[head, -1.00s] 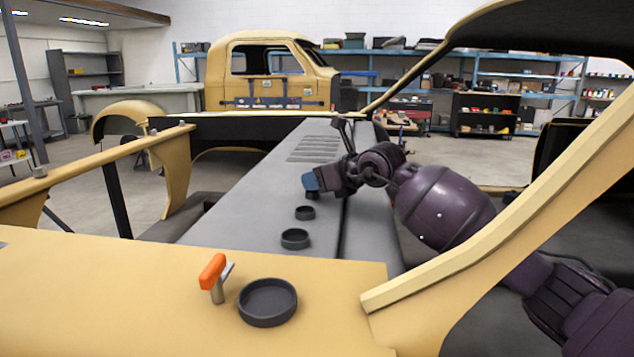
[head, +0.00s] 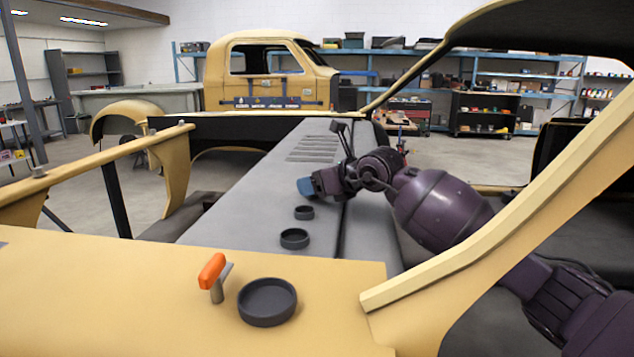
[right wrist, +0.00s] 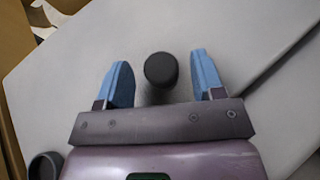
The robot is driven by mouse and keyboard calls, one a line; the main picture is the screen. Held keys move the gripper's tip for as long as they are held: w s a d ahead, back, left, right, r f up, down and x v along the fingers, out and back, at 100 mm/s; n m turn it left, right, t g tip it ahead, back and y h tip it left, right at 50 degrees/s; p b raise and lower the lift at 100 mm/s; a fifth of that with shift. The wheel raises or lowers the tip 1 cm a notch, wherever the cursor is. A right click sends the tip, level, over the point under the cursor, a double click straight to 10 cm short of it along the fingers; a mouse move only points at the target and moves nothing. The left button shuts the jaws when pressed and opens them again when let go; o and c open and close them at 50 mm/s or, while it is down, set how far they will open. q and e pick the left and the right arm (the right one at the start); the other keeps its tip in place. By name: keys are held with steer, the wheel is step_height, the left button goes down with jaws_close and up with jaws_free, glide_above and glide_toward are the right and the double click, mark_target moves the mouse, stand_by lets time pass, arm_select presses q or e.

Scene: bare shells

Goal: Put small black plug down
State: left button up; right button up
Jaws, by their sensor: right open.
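The small black plug (right wrist: 161,70) stands on the grey panel between my right gripper's fingers in the right wrist view, with a gap on each side. My right gripper (right wrist: 160,78) is open, with two blue fingertips. My left gripper is out of view.
Two dark round caps, a smaller one (head: 304,212) and a larger one (head: 294,238), sit on the panel nearer me. A wide black cap (head: 267,302) and an orange-handled tool (head: 213,275) are on the yellow surface (head: 120,300). A yellow pillar (head: 510,220) rises at right.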

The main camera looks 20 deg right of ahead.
steer(key=shift+s+d+r, duration=0.1)
steer(key=shift+s+r, duration=0.05)
steer(key=shift+r, duration=0.3)
steer(key=p+v, duration=0.1)
steer(key=v, duration=0.4)
steer(key=shift+r, duration=0.2)
arm_select(q)
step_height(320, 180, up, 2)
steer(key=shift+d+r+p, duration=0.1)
steer(key=shift+p, duration=0.7)
arm_select(e)
steer(key=v, duration=0.6)
steer(key=shift+s+d+f, duration=0.2)
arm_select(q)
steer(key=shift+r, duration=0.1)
